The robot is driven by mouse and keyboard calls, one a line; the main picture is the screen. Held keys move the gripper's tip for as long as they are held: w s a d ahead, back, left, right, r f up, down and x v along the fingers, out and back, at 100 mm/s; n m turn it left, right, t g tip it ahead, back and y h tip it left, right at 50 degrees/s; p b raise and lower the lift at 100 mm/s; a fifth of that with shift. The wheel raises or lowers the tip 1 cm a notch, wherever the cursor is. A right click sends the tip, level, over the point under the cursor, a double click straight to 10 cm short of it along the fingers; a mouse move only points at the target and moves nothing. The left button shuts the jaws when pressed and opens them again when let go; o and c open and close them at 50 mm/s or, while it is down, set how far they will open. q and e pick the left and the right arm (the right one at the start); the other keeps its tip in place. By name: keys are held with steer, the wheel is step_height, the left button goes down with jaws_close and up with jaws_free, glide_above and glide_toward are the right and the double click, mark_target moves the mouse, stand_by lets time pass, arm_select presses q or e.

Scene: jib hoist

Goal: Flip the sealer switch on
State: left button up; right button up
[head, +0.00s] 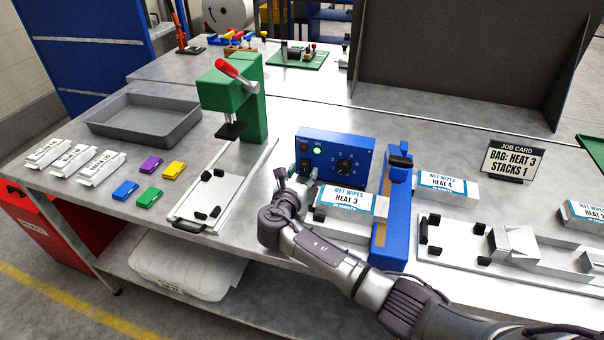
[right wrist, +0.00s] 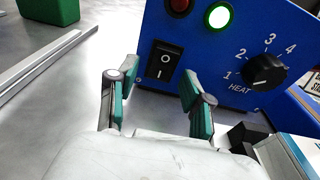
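The blue sealer box (head: 335,153) stands on the bench and fills the top of the right wrist view (right wrist: 215,45). Its black rocker switch (right wrist: 163,60) sits low on the front panel, below a dark red lamp (right wrist: 180,5) and a bright green lamp (right wrist: 218,17). A black heat knob (right wrist: 265,70) is right of the switch, with numbers around it. My right gripper (right wrist: 155,100) is open and empty. Its two fingers are either side of the switch's line, a little below it, apparently not touching it. In the head view the right gripper (head: 292,183) is in front of the box's left side. My left gripper is not in view.
A blue sealing bar (head: 393,215) stands right of the box, with a wet wipes pack marked HEAT 3 (head: 348,198) beside it. A green press (head: 235,100) is to the left. A job card (head: 510,160) reads "BAG: HEAT 3 STACKS 1".

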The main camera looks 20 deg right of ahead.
steer(key=shift+s+a, duration=0.15)
steer(key=shift+s, duration=0.05)
steer(key=v, duration=1.1)
steer(key=shift+s+a, duration=0.15)
steer(key=shift+s, duration=0.1)
